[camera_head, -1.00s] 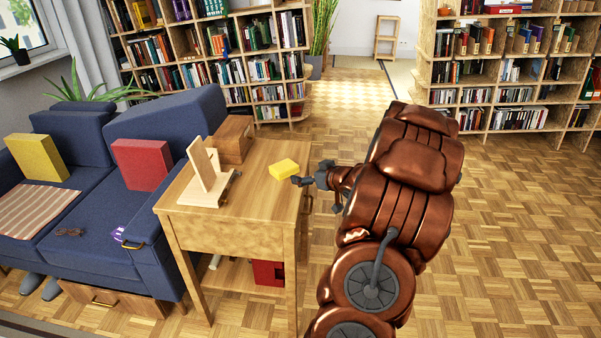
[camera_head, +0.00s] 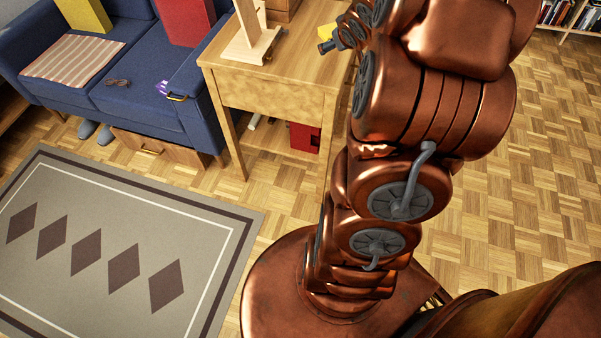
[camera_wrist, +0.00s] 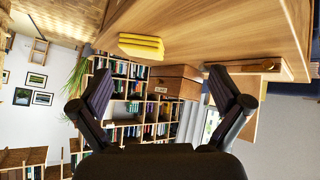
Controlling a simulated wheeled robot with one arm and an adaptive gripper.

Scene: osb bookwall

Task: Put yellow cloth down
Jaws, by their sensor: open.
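The yellow cloth (camera_wrist: 141,46), a folded block shape, lies on the wooden table top (camera_wrist: 210,25) in the wrist view, which shows the room upside down. In the head view a small part of the yellow cloth (camera_head: 326,31) shows at the top, just behind my gripper (camera_head: 326,47); my arm hides the rest. In the wrist view my gripper (camera_wrist: 160,78) is open, its dark fingers wide apart with nothing between them. The cloth is apart from the fingers.
A wooden stand (camera_head: 252,40) is on the table (camera_head: 270,93), left of my gripper. A wooden box (camera_wrist: 175,82) also stands on the table. The blue sofa (camera_head: 145,100) is left of the table. A grey rug (camera_head: 120,240) lies in front. Floor to the right is clear.

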